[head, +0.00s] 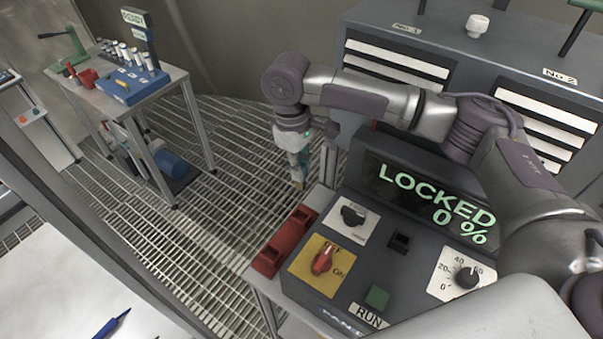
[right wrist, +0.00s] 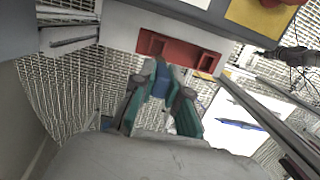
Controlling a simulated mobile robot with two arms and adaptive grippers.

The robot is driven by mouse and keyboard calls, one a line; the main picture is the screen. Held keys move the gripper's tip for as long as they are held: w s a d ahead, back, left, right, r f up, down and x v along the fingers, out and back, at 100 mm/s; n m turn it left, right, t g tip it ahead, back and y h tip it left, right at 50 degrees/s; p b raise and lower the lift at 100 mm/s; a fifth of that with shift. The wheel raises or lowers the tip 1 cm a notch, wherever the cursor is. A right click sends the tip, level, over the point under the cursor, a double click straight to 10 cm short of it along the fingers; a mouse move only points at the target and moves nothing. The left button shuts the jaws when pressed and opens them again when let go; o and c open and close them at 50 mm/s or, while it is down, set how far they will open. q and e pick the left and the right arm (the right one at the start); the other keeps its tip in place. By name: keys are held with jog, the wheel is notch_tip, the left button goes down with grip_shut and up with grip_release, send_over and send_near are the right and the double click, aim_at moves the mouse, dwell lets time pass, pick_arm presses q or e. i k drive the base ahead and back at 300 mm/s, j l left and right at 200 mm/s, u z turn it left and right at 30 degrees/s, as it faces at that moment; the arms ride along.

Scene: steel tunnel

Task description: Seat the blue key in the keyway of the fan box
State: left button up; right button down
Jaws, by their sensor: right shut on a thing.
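The fan box (head: 330,290) is dark grey, with a display (head: 425,195) reading "LOCKED 0 %". A small black raised socket (head: 400,242) on its sloping top looks like the keyway. My right gripper (head: 298,178) points down beyond the box's far left corner, apart from the box. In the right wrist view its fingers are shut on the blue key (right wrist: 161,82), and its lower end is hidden. A red holder (head: 286,241) with two recesses lies left of the box; it also shows ahead of the fingers in the right wrist view (right wrist: 180,50). My left gripper is not in view.
The box top carries a red switch (head: 322,260) on a yellow plate, two black knobs and a green RUN button (head: 377,297). Drawer cabinets (head: 480,60) stand behind. A blue pen (head: 110,324) lies on a white surface at front left. Grating floor is open left of the gripper.

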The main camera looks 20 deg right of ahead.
aim_at(398, 245)
jog(key=k, duration=1)
